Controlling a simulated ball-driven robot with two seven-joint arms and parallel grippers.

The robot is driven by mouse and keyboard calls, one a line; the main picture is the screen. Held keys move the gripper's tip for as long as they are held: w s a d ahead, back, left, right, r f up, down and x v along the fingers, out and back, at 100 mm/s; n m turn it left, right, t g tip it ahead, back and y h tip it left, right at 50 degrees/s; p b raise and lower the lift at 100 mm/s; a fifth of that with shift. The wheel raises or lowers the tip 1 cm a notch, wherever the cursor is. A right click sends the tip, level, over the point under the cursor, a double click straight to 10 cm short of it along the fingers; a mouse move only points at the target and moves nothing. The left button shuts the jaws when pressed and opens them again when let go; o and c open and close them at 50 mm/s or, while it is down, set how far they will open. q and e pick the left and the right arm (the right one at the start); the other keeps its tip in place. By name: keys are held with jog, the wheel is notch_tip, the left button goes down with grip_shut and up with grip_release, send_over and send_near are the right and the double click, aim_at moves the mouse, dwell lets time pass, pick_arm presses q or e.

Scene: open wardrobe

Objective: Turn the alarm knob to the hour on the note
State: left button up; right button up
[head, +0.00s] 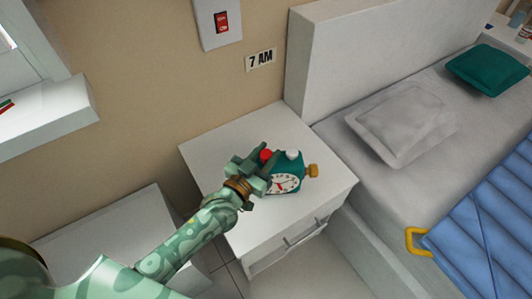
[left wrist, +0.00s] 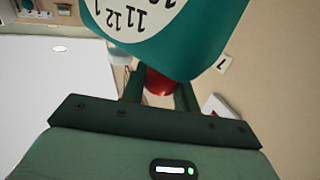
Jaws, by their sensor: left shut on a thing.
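A teal alarm clock (head: 291,168) with a white dial stands on the white nightstand (head: 218,138). A red knob (head: 265,155) is on its left side, a white knob (head: 292,154) on top and an orange-brown knob (head: 313,170) on its right. A red mark shows on the dial. My left gripper (head: 263,168) is at the clock's left side; in the left wrist view its fingers are shut on the red knob (left wrist: 160,82), beside the teal body (left wrist: 188,50). My right gripper is out of view.
A red wall switch (head: 222,22) is above the nightstand, left of the note. A bed with a grey pillow (head: 402,122) and blue blanket (head: 485,215) stands at the right. A drawer handle (head: 305,231) juts from the nightstand's front. The nightstand top around the clock is clear.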

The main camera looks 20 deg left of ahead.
pick_arm(q)
jog(key=m+h, duration=0.1)
jog(key=m+g+h+b, duration=0.1)
jog(key=h, duration=0.2)
jog(key=shift+a+f+m+g, duration=0.15)
jog(key=shift+f+m+g, duration=0.15)
jog(key=shift+m, duration=0.1)
jog(key=m+g+h+b, duration=0.1)
jog(key=h+b, duration=0.1)
jog(key=m+g+h+b, duration=0.2)
jog(key=shift+w+f+b, duration=0.1)
jog(key=shift+f+b, duration=0.05)
jog(key=shift+b, duration=0.15)
jog(key=shift+m+g+h+b, duration=0.85)
jog(key=shift+m+g+h, duration=0.05)
jog(key=shift+r+m+g+h+b, duration=0.2)
jog(key=shift+m+g+h+b, duration=0.35)
jog(key=shift+g+b, duration=0.2)
jog(key=shift+r+m+g+h, duration=0.15)
jog(key=shift+m+g+h, duration=0.1)
jog(key=shift+m+g, duration=0.1)
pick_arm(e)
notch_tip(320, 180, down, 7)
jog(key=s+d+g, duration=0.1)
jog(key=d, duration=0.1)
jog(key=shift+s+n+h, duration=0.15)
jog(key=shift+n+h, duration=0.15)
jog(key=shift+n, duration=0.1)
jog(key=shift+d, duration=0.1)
